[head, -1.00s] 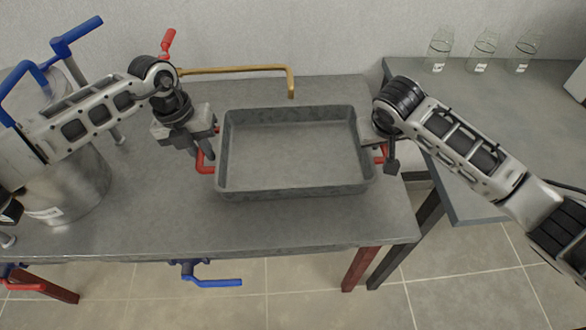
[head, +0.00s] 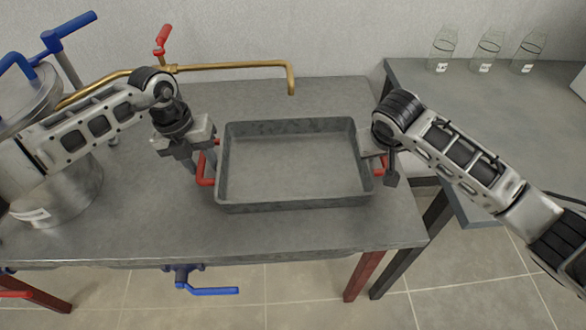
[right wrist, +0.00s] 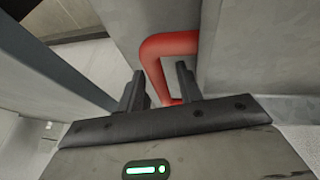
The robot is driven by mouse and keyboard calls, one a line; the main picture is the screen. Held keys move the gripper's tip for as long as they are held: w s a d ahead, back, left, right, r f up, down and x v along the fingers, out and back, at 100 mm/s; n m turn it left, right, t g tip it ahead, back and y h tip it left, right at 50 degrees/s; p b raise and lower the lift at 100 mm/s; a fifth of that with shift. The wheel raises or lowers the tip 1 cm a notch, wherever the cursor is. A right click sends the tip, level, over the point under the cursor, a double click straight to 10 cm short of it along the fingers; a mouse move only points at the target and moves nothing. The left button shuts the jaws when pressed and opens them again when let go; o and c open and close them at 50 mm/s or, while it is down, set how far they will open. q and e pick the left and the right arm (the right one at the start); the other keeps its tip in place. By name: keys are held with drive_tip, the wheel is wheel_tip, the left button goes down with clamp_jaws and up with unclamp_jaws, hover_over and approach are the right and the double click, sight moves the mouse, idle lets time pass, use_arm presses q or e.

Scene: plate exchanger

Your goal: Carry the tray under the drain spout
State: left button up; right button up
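The grey rectangular tray (head: 293,206) is empty and stands upright over the table, with a red handle at each end. My left gripper (head: 198,164) is at its left handle (head: 204,182); its fingers look spread apart beside the bar. My right gripper is at the right handle (head: 381,167), mostly hidden behind its own wrist. In the right wrist view, the fingers of my right gripper (right wrist: 161,85) stand apart with the red handle (right wrist: 168,44) between them. The brass drain spout (head: 291,85) ends just beyond the tray's back rim in the picture.
The grey table (head: 130,220) has free room in front of the tray. A steel vessel (head: 70,195) with blue handles stands at the left. A red valve handle (head: 162,38) sits on the brass pipe. Several glass bottles (head: 487,50) stand on the right table (head: 450,90).

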drive_tip(key=shift+r, duration=0.1)
use_arm(q)
wheel_tip(320, 180, up, 12)
drive_tip(key=a, duration=0.2)
drive_tip(key=shift+f, duration=0.25)
use_arm(e)
drive_tip(key=v, duration=1.2)
